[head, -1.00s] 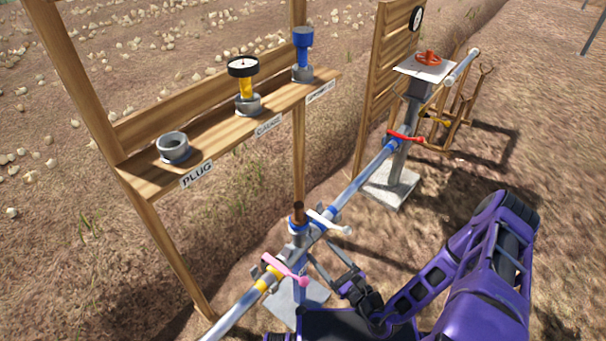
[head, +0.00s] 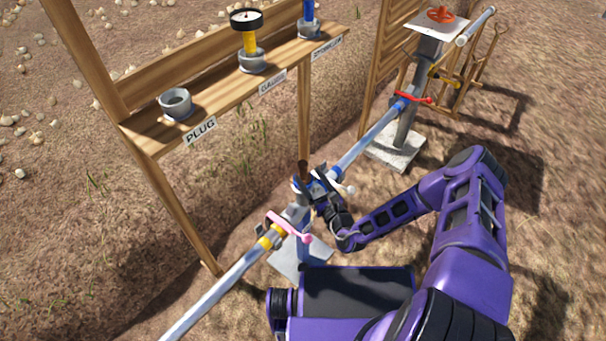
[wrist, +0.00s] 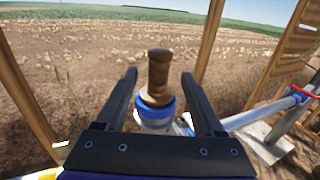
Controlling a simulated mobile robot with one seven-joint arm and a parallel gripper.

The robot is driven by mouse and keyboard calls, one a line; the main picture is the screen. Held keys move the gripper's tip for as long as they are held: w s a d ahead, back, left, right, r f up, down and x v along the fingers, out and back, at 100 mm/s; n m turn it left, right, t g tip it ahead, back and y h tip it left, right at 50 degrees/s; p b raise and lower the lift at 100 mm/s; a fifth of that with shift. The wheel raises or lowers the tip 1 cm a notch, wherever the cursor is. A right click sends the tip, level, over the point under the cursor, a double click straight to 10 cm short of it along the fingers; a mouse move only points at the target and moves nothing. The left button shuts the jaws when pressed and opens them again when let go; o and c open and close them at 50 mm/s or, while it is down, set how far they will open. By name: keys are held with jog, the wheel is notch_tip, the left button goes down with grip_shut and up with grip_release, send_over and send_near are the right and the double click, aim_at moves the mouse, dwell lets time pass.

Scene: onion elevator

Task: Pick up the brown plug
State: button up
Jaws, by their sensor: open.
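The brown plug (wrist: 158,75) stands upright in a blue-ringed fitting (wrist: 155,115) on the pipe. In the head view the plug (head: 303,169) is small, at the middle of the pipe line. My gripper (wrist: 158,85) is open, with one dark finger on each side of the plug and fitting. The fingers do not visibly touch the plug. In the head view my gripper (head: 312,188) is at the pipe beside the plug, and its fingertips are partly hidden.
A wooden shelf (head: 225,112) behind the pipe holds an empty grey socket (head: 175,103) labelled PLUG, a gauge (head: 248,40) and a blue sprinkler (head: 309,12). Pink (head: 290,228) and red (head: 412,98) valve handles flank the plug along the pipe. A wooden post rises at right in the wrist view.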

aim_at(305, 172)
jog(key=x, duration=0.4)
jog(key=shift+w+a, duration=0.2)
jog(key=shift+c, duration=0.3)
grip_shut()
